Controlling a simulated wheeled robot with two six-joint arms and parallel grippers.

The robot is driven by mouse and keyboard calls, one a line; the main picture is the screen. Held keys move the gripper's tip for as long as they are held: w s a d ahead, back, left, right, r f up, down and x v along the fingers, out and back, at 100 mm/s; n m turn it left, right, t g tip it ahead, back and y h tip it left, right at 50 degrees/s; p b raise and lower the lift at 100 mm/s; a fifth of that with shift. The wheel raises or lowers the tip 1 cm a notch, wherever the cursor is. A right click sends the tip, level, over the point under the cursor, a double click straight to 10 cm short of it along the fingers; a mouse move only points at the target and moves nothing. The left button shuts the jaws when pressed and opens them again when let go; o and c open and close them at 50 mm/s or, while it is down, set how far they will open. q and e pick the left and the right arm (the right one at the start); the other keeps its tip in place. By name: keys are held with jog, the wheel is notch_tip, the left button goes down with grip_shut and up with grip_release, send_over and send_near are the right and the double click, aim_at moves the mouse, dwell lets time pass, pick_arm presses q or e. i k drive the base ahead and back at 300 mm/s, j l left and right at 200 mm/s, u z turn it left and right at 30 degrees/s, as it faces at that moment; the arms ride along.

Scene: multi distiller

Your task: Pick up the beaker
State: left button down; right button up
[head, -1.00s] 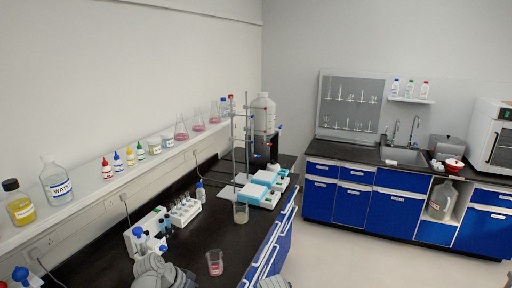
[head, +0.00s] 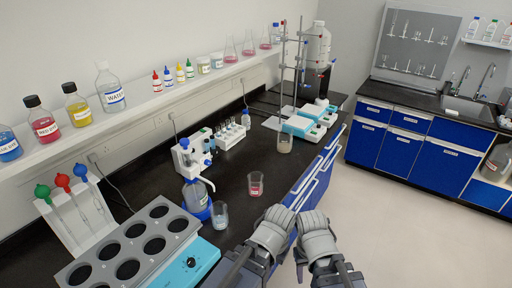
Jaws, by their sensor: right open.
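A glass beaker with pink-red contents (head: 255,184) stands upright on the black bench. A second beaker with pale bluish contents (head: 220,214) stands nearer, beside the bottle-top dispenser (head: 197,196). A third beaker with cloudy contents (head: 285,144) stands under the clamp stand. I cannot tell which beaker is meant. My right gripper (head: 313,216) is open near the bench's front edge, below and right of the pink beaker and apart from it. My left gripper (head: 279,212) is close beside it, seen from behind; its jaws are hidden.
A block heater with round wells (head: 130,248) and a pipette stand (head: 72,207) occupy the near left. A vial rack (head: 231,137) and blue-white devices (head: 303,124) stand farther back. A shelf of bottles (head: 145,108) runs along the wall. Bench around the pink beaker is clear.

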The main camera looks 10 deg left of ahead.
aim_at(219, 212)
jog(key=i+l+u, duration=0.15)
jog(key=l+u, duration=0.15)
jog(key=l, duration=0.55)
jog(key=l+u, duration=0.3)
jog(key=l, duration=0.6)
